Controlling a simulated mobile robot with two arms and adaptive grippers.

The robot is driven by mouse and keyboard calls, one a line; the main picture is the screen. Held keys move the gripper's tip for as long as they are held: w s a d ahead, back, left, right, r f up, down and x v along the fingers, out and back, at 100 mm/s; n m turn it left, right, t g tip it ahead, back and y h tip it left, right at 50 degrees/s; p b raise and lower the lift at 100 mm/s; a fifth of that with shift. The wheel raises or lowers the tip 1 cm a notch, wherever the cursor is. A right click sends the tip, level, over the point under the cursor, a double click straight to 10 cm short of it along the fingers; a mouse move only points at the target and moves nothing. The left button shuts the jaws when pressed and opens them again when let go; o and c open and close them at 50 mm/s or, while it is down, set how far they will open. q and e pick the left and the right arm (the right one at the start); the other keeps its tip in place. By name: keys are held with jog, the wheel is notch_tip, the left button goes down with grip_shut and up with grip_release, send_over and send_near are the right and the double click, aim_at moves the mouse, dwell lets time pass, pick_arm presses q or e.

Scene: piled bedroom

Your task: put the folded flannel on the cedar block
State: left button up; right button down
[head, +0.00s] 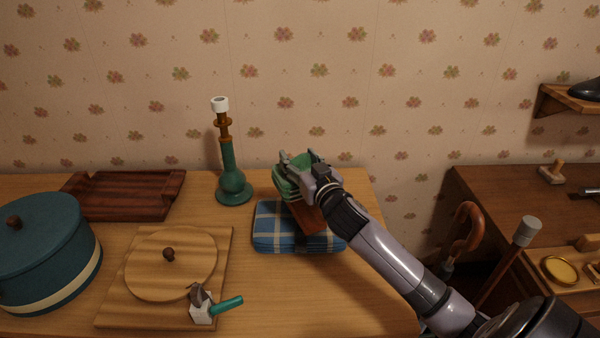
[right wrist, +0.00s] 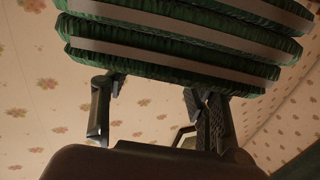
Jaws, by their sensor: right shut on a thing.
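The folded flannel (head: 287,185) is a green layered bundle with pale bands. It fills the top of the right wrist view (right wrist: 180,47). My right gripper (head: 300,160) is shut on it, with its fingers against the bundle. The reddish-brown cedar block (head: 308,217) lies on a blue plaid folded cloth (head: 270,236), partly hidden by the flannel, gripper and arm. The flannel is over the block's far end in the head view; I cannot tell whether they touch. My left gripper is not in view.
A green and brown candlestick-like stand (head: 232,178) rises left of the flannel. A dark wooden tray (head: 125,197), blue pot (head: 45,250), round lid on a board (head: 170,265) and small teal-handled item (head: 226,305) occupy the left. The table front centre (head: 310,300) is clear.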

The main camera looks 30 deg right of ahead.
jog(key=shift+f, duration=1.9)
jog(key=c, duration=0.6)
grip_release()
jog(key=shift+f, duration=0.1)
jog(key=shift+s+a+b, duration=0.3)
jog(key=shift+s, duration=1.7)
jog(key=shift+s+a+b, duration=0.35)
jog(key=shift+s, duration=1.65)
jog(key=shift+s+a+b, duration=0.3)
jog(key=shift+s, duration=1.7)
